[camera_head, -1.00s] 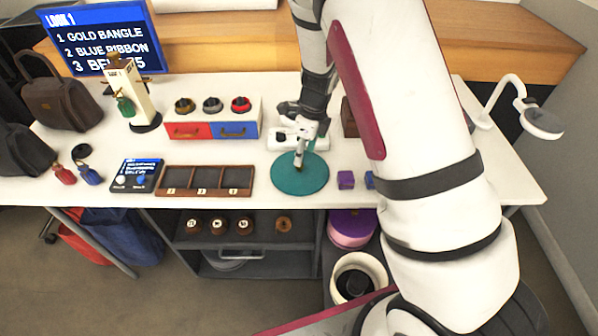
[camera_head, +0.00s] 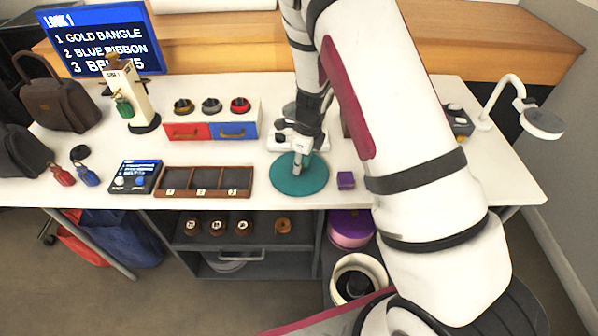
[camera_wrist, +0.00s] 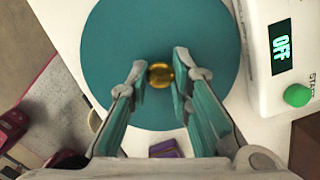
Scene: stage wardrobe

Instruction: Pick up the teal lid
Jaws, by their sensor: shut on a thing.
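The teal lid (camera_head: 313,184) is a flat round disc near the front edge of the white table. It fills the middle of the wrist view (camera_wrist: 110,45), with a small gold knob (camera_wrist: 160,75) at its centre. My gripper (camera_head: 298,170) is over the lid's middle in the head view. In the wrist view my gripper (camera_wrist: 160,79) has its two fingers on either side of the gold knob, shut on it. The head view does not clearly show whether the lid is clear of the table, and there the gripper hides the knob.
A white device with an OFF display (camera_wrist: 283,45) and green button stands beside the lid. A small purple box (camera_head: 346,180) lies to its right. A brown compartment tray (camera_head: 205,193) and a red and blue drawer unit (camera_head: 212,131) stand to the left.

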